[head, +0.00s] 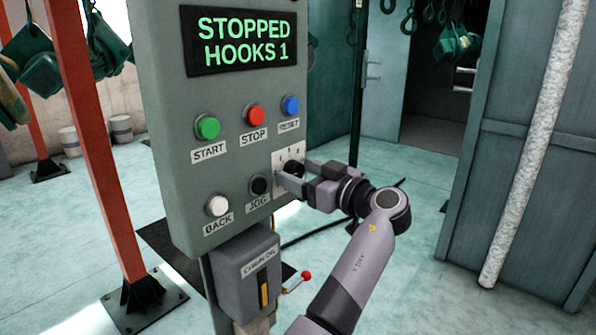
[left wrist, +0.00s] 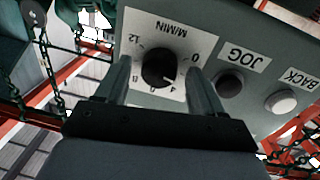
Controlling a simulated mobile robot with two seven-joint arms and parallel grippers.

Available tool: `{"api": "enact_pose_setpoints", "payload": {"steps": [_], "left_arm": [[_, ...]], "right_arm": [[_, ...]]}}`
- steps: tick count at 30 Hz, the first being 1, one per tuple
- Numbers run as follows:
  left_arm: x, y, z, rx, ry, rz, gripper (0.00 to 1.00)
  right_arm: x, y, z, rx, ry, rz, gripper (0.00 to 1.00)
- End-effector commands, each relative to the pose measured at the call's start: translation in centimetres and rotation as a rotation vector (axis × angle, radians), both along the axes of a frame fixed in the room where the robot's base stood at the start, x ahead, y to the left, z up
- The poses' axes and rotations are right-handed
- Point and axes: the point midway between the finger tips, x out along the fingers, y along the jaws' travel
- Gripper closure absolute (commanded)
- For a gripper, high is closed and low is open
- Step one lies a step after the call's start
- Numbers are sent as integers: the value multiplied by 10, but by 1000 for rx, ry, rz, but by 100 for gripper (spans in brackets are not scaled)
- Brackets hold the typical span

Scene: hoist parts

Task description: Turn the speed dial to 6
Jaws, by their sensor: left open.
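The speed dial is a black round knob (left wrist: 158,68) on a white scale plate (left wrist: 158,27) marked M/MIN, with 0, 4, 8 and 12 legible among its figures. A short white mark on the knob points near the 4. In the head view the knob (head: 294,166) sits at the panel's lower right, partly hidden by my gripper. My left gripper (head: 286,173) is open at the dial. In the left wrist view its two fingers (left wrist: 160,78) stand on either side of the knob, with a visible gap to it on both sides. My right gripper is not in view.
The grey control panel (head: 235,100) carries green START (head: 207,127), red STOP (head: 255,115) and blue RESET (head: 291,106) buttons. The black JOG button (head: 259,185) is close left of the dial; white BACK (head: 217,206) is further left. The display (head: 243,40) reads STOPPED HOOKS 1.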

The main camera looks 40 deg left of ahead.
Motion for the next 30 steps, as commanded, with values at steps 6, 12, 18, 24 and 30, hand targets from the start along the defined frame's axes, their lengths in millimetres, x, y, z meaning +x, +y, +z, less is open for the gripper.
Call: {"api": "enact_pose_setpoints", "payload": {"steps": [6,12,18,24,30], "left_arm": [[0,-1,0,0,0,0,32],[0,-1,0,0,0,-1,68],[0,-1,0,-1,1,-1,88],[0,-1,0,3,32,-1,88],[1,-1,1,9,131,-2,88]], "right_arm": [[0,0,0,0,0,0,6],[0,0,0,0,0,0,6],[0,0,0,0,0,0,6],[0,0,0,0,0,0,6],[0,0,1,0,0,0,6]]}}
